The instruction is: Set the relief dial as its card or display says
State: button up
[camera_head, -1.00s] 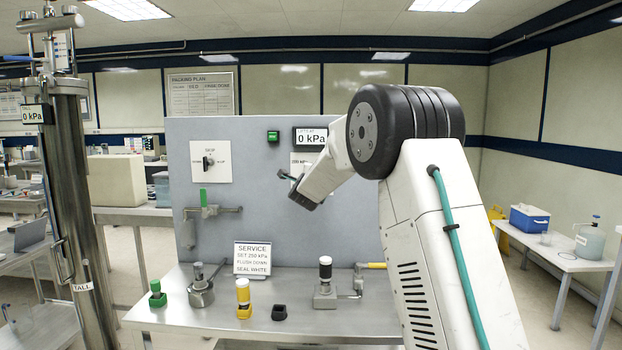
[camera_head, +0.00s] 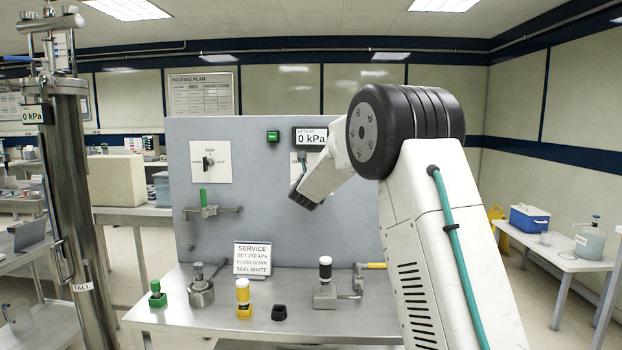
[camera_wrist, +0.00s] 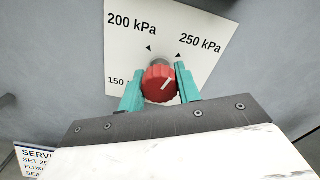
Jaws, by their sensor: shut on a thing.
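The red relief dial (camera_wrist: 156,86) is in the wrist view, in front of a white scale plate (camera_wrist: 205,60) marked 150, 200 kPa and 250 kPa. Its white pointer line slants to the upper right, toward the 250 kPa side. My gripper (camera_wrist: 160,90) is shut on the dial, one teal finger on each side. In the head view my gripper (camera_head: 297,187) is at the grey panel and hides the dial. The service card (camera_head: 252,258) reads SET 250 kPa, FLUSH DOWN, SEAL WHITE. The display (camera_head: 311,138) above the dial reads 0 kPa.
A selector switch (camera_head: 208,161) and a green-handled valve (camera_head: 203,200) are on the panel (camera_head: 262,200) to the left.

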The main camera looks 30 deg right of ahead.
jog(key=m, duration=0.5)
jog(key=shift+f, duration=0.1)
jog(key=shift+m, duration=0.3)
dwell(0.4)
jog(key=o, duration=1)
jog(key=shift+c, duration=0.2)
jog(key=v, duration=0.7)
jog(key=shift+s+a, duration=0.3)
